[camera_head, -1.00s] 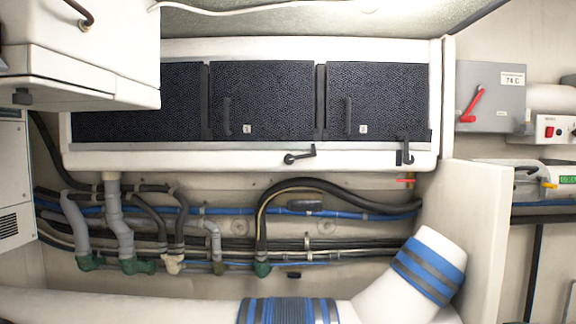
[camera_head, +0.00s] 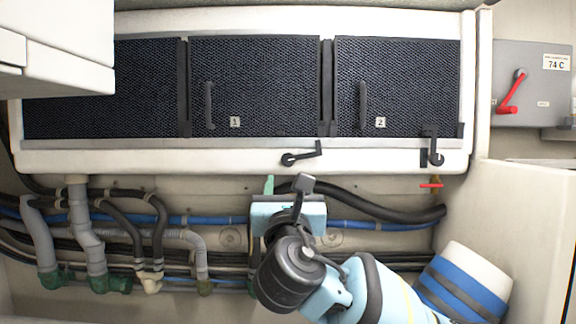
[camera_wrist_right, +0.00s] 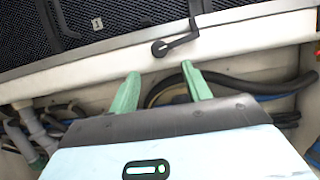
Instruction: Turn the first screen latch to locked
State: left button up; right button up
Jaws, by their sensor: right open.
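The first screen latch (camera_head: 300,155) is a dark lever on the white sill below the screen marked 1 (camera_head: 255,85). It lies nearly level, pivot at left, handle pointing right with an upturned end. The latch also shows in the right wrist view (camera_wrist_right: 175,45). The second latch (camera_head: 434,150), under screen 2 (camera_head: 400,80), stands upright. My right gripper (camera_head: 286,184) is below the first latch, apart from it. In the right wrist view its green fingers (camera_wrist_right: 161,85) are spread and empty, with the latch above and beyond them. My left gripper is out of view.
Black and blue hoses (camera_head: 370,205) run below the sill, behind my right gripper. A red-handled valve (camera_head: 431,185) is below the second latch. A grey switch box (camera_head: 532,85) with a red lever is at right. A white cabinet (camera_head: 60,50) juts out at upper left.

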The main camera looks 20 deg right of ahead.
aim_at(288, 163)
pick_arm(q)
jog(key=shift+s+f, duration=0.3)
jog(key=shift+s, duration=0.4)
pick_arm(e)
jog(key=shift+x, duration=3.75)
grip_shut()
